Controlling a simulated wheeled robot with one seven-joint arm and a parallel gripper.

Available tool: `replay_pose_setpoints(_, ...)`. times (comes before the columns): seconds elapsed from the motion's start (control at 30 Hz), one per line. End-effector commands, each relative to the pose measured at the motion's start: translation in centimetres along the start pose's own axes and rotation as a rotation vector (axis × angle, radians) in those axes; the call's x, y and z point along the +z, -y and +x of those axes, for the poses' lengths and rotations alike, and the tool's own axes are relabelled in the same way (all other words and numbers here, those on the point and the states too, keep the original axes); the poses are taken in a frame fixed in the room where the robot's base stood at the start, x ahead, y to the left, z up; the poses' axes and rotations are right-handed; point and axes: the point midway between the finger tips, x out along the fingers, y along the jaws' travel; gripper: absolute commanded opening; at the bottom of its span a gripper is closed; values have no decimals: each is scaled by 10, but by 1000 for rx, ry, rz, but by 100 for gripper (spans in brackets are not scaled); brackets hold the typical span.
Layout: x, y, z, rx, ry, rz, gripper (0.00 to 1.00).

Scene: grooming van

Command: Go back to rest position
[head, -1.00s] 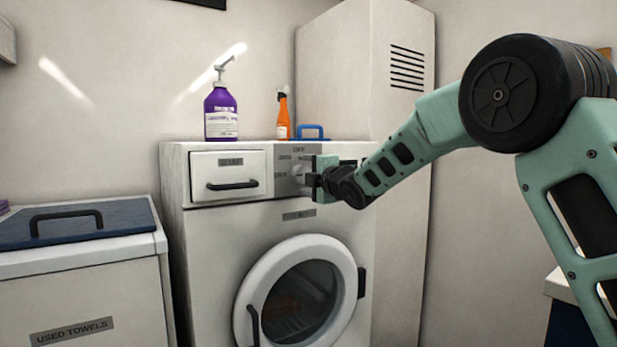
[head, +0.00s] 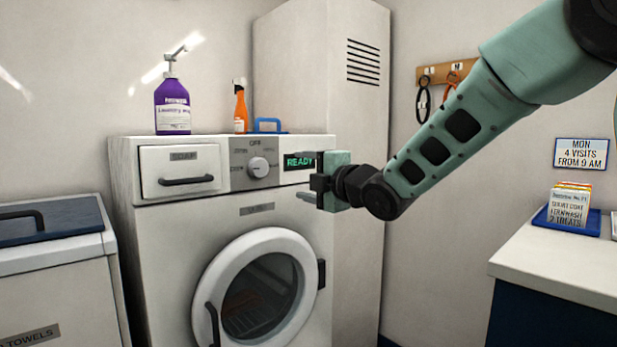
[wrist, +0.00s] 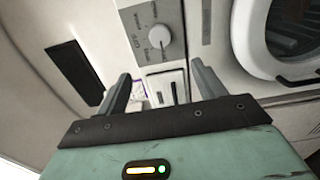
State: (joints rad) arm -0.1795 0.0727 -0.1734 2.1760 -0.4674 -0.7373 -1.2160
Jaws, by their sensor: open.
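My gripper (head: 304,176) is open and empty in front of the washing machine's control panel, at the right of the dial and near the lit display (head: 299,162), which reads READY. The white dial (head: 257,167) stands free of the fingers. In the wrist view my two fingers (wrist: 162,88) are spread apart with nothing between them, and the dial (wrist: 159,37) shows beyond them. The washing machine (head: 160,260) has its round door (head: 208,276) shut.
A purple soap bottle (head: 173,110) and an orange spray bottle (head: 241,110) stand on the machine. The used-towels bin (head: 60,285) is at left. A counter (head: 560,262) with a blue card tray (head: 545,219) is at right. A tall cabinet (head: 350,110) stands behind my arm.

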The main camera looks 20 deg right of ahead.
Motion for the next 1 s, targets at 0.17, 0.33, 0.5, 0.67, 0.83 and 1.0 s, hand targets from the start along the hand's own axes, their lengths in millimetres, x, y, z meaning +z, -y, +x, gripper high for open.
replay_pose_setpoints(0.17, 0, 0, -7, -1, 0, 0, 69)
replay_pose_setpoints(0.33, 0, 0, -7, 0, 0, 0, 69)
replay_pose_setpoints(0.5, 0, 0, -7, 0, 0, 0, 69)
replay_pose_setpoints(0.67, -5, 5, -7, -18, -1, 23, 69)
replay_pose_setpoints(0.83, -51, 57, -20, -241, 24, 289, 69)
replay_pose_setpoints(1.0, -124, 138, -75, -619, 147, 649, 69)
